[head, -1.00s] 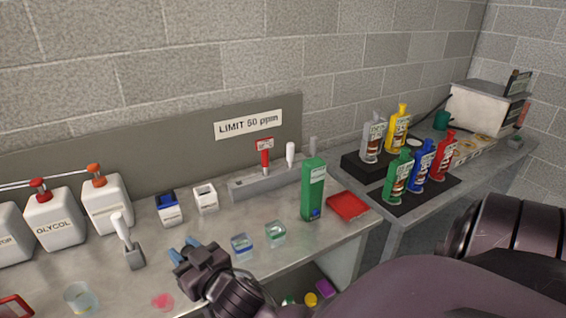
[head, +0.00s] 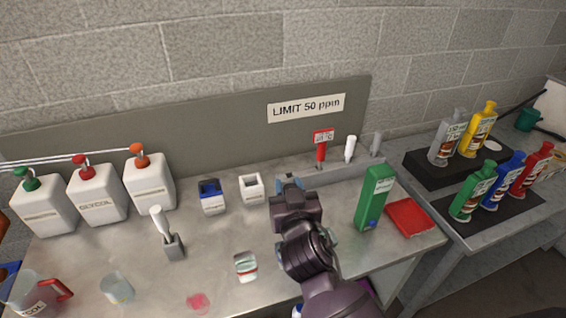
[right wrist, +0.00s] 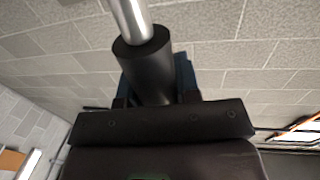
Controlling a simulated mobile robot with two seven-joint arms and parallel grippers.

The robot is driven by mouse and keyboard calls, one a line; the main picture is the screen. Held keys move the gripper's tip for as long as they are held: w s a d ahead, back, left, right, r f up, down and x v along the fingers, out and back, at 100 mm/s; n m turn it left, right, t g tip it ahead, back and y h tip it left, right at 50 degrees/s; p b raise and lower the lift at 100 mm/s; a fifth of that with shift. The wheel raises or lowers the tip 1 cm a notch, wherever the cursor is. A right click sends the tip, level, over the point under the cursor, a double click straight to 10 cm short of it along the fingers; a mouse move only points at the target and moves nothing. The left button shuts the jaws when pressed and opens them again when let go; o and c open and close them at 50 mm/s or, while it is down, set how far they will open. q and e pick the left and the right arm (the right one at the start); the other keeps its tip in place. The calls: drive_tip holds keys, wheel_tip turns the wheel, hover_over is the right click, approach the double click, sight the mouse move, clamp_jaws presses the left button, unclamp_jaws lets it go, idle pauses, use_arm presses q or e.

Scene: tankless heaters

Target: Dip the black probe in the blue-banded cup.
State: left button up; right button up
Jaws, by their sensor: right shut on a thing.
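My right gripper (head: 288,184) is over the bench by the left end of the grey rack. In the right wrist view the gripper (right wrist: 152,92) is shut on the black probe, with its black handle (right wrist: 143,68) between the fingers and a metal rod leading away from it. I cannot make out the probe in the head view. My left gripper is not in view.
The rack (head: 345,172) holds a red, a white and a grey probe. A white open box (head: 251,187) and a blue-topped box (head: 211,196) stand left of the gripper. A green box (head: 374,198) and red tray (head: 409,217) are to the right. Jugs (head: 149,182) line the left back.

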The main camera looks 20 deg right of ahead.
drive_tip(key=shift+w+a+r, duration=0.1)
drive_tip(key=shift+w+a, duration=0.1)
drive_tip(key=shift+w, duration=0.25)
use_arm(q)
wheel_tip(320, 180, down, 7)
drive_tip(key=b, duration=0.8)
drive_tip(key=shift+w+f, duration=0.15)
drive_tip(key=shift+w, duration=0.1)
use_arm(e)
wheel_tip(320, 180, down, 10)
drive_tip(key=shift+s, duration=0.2)
use_arm(q)
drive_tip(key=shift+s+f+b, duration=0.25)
drive_tip(key=shift+b, duration=0.05)
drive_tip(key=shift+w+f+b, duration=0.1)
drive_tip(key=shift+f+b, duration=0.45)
use_arm(e)
drive_tip(key=shift+f, duration=0.7)
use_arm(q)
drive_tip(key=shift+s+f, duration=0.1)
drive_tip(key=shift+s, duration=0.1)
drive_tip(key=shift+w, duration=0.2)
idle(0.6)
